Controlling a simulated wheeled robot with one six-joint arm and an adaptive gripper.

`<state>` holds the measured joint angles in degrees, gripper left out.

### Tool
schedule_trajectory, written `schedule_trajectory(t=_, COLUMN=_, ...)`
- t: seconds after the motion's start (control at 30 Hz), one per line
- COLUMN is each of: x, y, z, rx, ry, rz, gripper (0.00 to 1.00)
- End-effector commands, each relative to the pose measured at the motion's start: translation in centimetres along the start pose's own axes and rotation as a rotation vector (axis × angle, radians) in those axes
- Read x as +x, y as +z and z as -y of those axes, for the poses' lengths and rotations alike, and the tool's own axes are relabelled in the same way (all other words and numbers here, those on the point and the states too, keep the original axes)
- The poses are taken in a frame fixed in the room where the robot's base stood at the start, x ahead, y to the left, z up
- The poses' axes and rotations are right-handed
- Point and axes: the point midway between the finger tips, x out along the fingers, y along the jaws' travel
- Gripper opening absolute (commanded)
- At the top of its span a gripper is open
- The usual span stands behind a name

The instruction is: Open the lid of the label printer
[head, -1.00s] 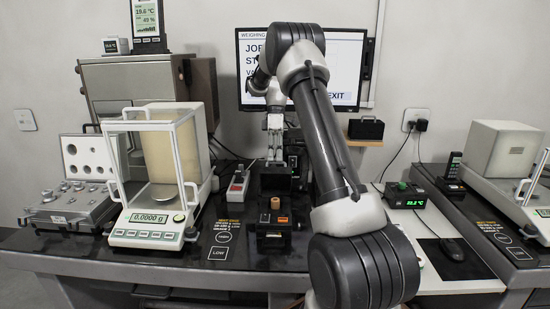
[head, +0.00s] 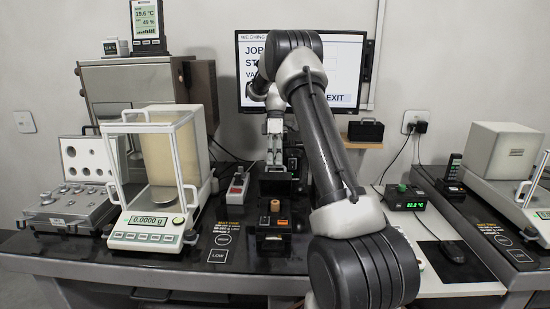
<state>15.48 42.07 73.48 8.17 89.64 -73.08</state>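A small dark box (head: 277,185), which I take to be the label printer, stands at the back of the middle table, below the monitor. My gripper (head: 274,163) points down over its top rear part. Its two light fingers show side by side with a narrow gap, and their tips are close to the box's upper edge. Whether they touch it or hold something is too small to tell. The lid's exact angle is unclear in this view.
A black unit (head: 273,243) with a brown cylinder (head: 275,206) stands in front. Left are a red-buttoned strip (head: 237,185) and a glass-sided balance (head: 150,232). A monitor (head: 345,75) hangs behind. A green-lit display box (head: 405,198) and a black mouse (head: 452,250) are right.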

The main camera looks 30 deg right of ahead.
Motion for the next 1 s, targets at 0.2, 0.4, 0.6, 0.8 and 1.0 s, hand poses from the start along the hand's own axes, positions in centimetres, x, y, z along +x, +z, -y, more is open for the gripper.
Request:
schedule_trajectory(t=0.2, x=0.5, y=0.1, z=-0.2, rx=0.002, ry=-0.004, rz=0.002, gripper=0.3)
schedule_trajectory(t=0.4, x=-1.0, y=0.1, z=-0.3, rx=0.002, ry=-0.001, rz=0.002, gripper=0.3)
schedule_trajectory(t=0.6, x=-5.6, y=0.1, z=-0.2, rx=0.001, ry=0.003, rz=0.0, gripper=0.3)
schedule_trajectory(t=0.8, x=-9.8, y=0.0, z=0.0, rx=0.001, ry=0.005, rz=-0.001, gripper=0.3)
schedule_trajectory(t=1.0, x=-11.7, y=0.0, z=0.1, rx=0.0, ry=0.002, rz=0.0, gripper=0.3)
